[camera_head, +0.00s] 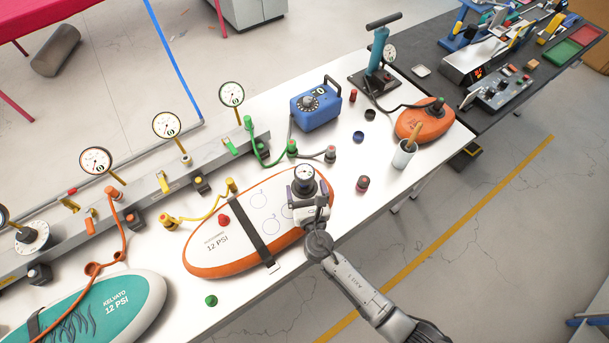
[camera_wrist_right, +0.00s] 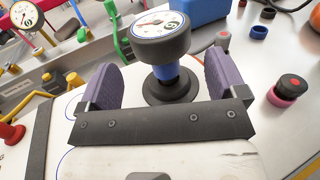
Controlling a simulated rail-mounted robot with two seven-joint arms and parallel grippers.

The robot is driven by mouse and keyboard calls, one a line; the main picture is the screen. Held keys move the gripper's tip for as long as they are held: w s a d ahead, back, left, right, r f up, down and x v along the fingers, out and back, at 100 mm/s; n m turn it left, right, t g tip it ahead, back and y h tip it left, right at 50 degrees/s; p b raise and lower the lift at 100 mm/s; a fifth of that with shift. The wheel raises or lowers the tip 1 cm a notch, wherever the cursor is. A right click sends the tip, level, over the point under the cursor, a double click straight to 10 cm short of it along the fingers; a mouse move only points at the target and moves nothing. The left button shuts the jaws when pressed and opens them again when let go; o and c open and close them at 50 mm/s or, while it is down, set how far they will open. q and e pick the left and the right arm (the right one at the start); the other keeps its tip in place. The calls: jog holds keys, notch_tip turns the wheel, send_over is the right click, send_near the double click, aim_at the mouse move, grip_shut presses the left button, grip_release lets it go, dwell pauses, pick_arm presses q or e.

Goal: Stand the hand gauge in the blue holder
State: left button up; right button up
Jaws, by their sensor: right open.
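The hand gauge (camera_head: 304,177) has a round white dial in a black case. In the right wrist view the gauge (camera_wrist_right: 163,42) shows a blue stem above a black round base, on or just over the white-and-orange inflatable board (camera_head: 235,232). My right gripper (camera_head: 308,197) is open, with its purple pads on either side of the stem and a visible gap at each side. A small blue ring-shaped cup, which looks like the blue holder (camera_head: 358,137), sits on the white table to the upper right. It also shows in the right wrist view (camera_wrist_right: 260,32). My left gripper is not in view.
A black ring cup (camera_head: 370,115) stands just beyond the blue one. A red-and-black cap (camera_head: 362,184) and a white cup (camera_head: 404,154) stand to the right. A blue box (camera_head: 316,105) and hoses lie behind. Bare table surrounds the blue cup.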

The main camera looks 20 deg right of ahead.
aim_at(304, 177)
jog(key=shift+w+d+f, duration=0.1)
jog(key=shift+w+d, duration=0.1)
jog(key=shift+w, duration=0.5)
jog(key=shift+w+d+r, duration=0.1)
jog(key=shift+w+d, duration=0.1)
jog(key=shift+w, duration=0.5)
jog(key=shift+w+d+f, duration=0.1)
jog(key=shift+w+d, duration=0.1)
jog(key=shift+w, duration=0.5)
jog(key=c, duration=1.1)
jog(key=shift+c, duration=0.3)
